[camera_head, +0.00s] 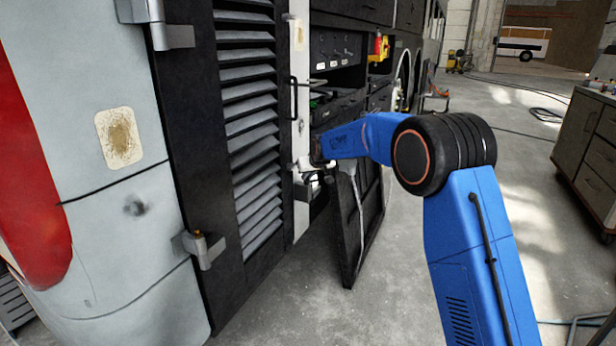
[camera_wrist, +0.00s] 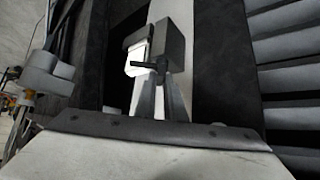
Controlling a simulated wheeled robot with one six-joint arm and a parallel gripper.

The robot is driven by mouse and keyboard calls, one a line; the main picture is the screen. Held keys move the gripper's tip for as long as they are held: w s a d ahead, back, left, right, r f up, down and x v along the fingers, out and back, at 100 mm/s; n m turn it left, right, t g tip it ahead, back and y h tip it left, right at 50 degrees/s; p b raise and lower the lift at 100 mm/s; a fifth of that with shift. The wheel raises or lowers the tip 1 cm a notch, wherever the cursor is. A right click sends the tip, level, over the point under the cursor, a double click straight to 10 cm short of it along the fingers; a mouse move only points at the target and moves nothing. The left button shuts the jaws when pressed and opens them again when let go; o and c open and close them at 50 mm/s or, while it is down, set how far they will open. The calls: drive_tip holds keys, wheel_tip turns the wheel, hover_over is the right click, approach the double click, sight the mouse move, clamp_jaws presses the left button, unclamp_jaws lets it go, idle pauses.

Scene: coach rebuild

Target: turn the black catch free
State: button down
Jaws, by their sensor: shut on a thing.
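The black catch (camera_wrist: 150,67) shows in the upper middle of the wrist view as a small dark lever lying across the tips of my fingers. A grey block and a white bracket stand just behind the catch. In the camera_head view my gripper (camera_head: 308,172) is at the pale upright post beside the louvred door, at the end of my blue arm. There the catch is too small and too covered to make out clearly.
The black louvred door (camera_head: 250,130) is left of my gripper, with a hinge (camera_head: 203,248) low on its left side. A dark hanging panel (camera_head: 352,225) is below my arm. A grey cabinet (camera_head: 590,150) stands at the far right. The floor between is mostly clear.

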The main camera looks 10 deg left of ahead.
drive_tip(key=shift+s+a+f+m+t+h, duration=0.1)
drive_tip(key=shift+m+t+h, duration=0.2)
drive_tip(key=shift+m+h, duration=0.5)
drive_tip(key=c, duration=1.8)
unclamp_jaws()
drive_tip(key=shift+c, duration=0.2)
drive_tip(key=shift+r, duration=0.2)
drive_tip(key=v, duration=1.7)
drive_tip(key=shift+s, duration=0.1)
